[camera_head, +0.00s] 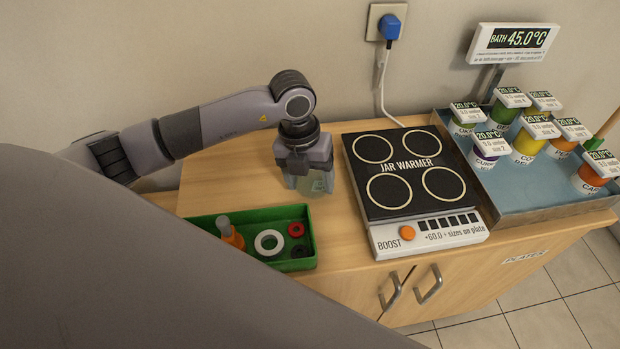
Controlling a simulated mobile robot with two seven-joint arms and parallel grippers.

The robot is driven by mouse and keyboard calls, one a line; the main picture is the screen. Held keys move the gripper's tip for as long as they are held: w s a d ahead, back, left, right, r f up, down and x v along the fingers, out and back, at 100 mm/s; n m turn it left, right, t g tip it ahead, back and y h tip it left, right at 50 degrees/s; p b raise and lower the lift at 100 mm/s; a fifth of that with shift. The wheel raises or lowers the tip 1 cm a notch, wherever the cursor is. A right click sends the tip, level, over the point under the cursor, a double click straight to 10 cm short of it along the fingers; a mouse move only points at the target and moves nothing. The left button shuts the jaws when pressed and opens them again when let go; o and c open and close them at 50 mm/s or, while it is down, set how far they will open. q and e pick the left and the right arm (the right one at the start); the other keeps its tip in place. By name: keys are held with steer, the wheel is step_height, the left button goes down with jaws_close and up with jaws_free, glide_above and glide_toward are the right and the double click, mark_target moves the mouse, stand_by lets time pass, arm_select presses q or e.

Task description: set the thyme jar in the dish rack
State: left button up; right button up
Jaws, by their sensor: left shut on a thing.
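My left gripper (309,184) points down over the wooden counter, between the green tray and the jar warmer. It is shut on a pale green, glassy-looking thing (318,185), mostly hidden by the fingers. I cannot read a label on it, nor tell whether it touches the counter. Several labelled jars (526,143) with coloured bands stand in the blue bath at the right; none reads clearly as thyme. I see no clear dish rack. My right gripper is out of view.
The black jar warmer (405,172) stands right of my left gripper. A green tray (307,262) with rings and an orange-based piece (232,236) is at lower left. The bath's temperature sign (512,42) stands behind the jars. Bare counter (235,180) lies left of the gripper.

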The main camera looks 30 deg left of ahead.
arm_select(q)
steer(key=shift+f, duration=0.35)
steer(key=shift+f, duration=0.2)
steer(key=o, duration=1.2)
steer(key=shift+o, duration=0.2)
steer(key=shift+r, duration=0.1)
steer(key=shift+r, duration=0.1)
